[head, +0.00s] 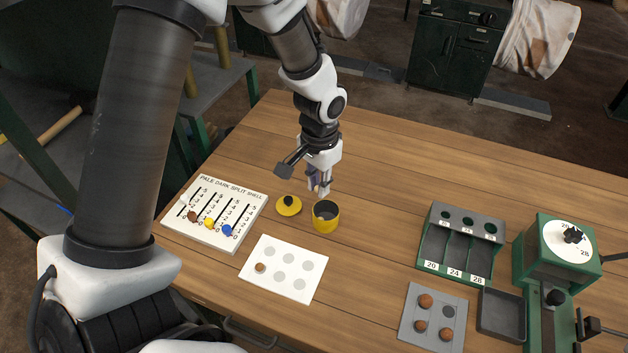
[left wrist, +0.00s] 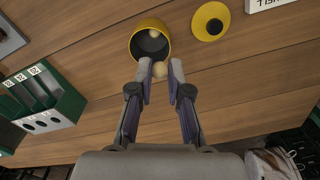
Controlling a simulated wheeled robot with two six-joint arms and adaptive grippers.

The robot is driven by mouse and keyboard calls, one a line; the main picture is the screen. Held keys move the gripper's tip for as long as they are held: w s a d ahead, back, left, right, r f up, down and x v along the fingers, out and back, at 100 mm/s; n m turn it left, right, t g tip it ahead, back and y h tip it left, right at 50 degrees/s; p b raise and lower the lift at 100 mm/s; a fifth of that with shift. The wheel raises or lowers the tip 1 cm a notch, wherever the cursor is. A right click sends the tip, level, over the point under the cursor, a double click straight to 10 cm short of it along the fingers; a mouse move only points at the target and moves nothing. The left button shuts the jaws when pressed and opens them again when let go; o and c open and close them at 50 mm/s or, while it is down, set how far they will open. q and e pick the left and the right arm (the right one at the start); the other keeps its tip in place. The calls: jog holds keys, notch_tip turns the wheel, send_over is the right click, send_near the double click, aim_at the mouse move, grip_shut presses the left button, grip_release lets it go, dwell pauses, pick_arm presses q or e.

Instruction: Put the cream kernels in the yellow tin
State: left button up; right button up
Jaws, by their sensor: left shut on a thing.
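The yellow tin (head: 326,225) stands open on the table, and it also shows in the left wrist view (left wrist: 135,47). Its dark inside holds one cream kernel (left wrist: 154,34). My left gripper (head: 319,191) is beside the tin's rim, pointing down. In the left wrist view its fingertips (left wrist: 160,72) are shut on another cream kernel (left wrist: 160,69), close to the tin's mouth. The yellow lid (head: 288,206) with a dark knob lies beside the tin. My right gripper is not in view.
A white counting board (head: 214,190) with coloured sliders lies at left. A white card (head: 300,256) of grey spots holds one brown kernel (head: 260,267). A grey tray (head: 408,335) holds brown kernels. A green sorter rack (head: 428,240) and green gauge (head: 556,255) stand at right.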

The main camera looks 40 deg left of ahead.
pick_arm(q)
notch_tip(320, 180, down, 6)
jog(key=b, duration=0.5)
jog(key=shift+w+a, duration=0.15)
jog(key=shift+r, duration=0.1)
jog(key=o, duration=0.7)
notch_tip(320, 180, up, 12)
